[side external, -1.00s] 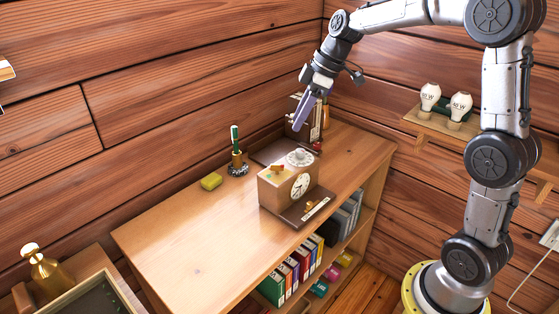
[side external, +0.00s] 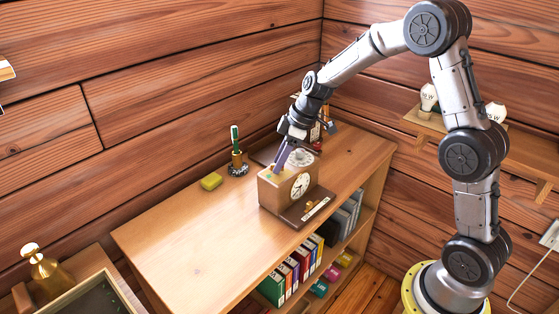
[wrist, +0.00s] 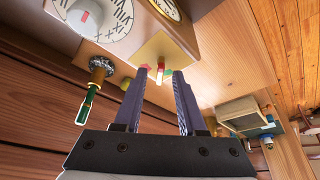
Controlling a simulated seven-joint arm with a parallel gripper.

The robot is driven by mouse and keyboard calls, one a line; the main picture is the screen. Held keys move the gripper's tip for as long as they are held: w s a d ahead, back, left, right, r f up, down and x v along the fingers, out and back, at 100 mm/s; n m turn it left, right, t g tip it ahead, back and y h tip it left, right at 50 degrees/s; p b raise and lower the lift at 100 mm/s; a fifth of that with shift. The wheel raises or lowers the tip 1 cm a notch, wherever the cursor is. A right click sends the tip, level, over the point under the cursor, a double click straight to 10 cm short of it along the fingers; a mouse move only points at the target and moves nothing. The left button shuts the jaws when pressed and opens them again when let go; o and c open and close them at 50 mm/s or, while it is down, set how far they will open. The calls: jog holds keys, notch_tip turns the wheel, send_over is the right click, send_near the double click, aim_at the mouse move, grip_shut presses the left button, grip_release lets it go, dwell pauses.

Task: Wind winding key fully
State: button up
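A wooden clock box (side external: 272,194) stands on the shelf top, with a round clock face on its front and a white dial on top. The box (wrist: 205,30) is also at the top of the wrist view. There, a yellow plate (wrist: 155,48) on it carries small red and green marks. A small thin upright piece (wrist: 160,74), probably the winding key, shows between my fingertips. My gripper (side external: 278,170) points down at the box top, where its fingers hide the key in the side view. In the wrist view my gripper (wrist: 163,80) has its fingers apart, with gaps beside the piece.
A wall shelf (side external: 420,122) with white bulbs is at the right. The shelf top's left half is clear.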

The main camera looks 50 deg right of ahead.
jog(key=shift+f, duration=0.2)
grip_shut()
jog(key=shift+m, duration=0.3)
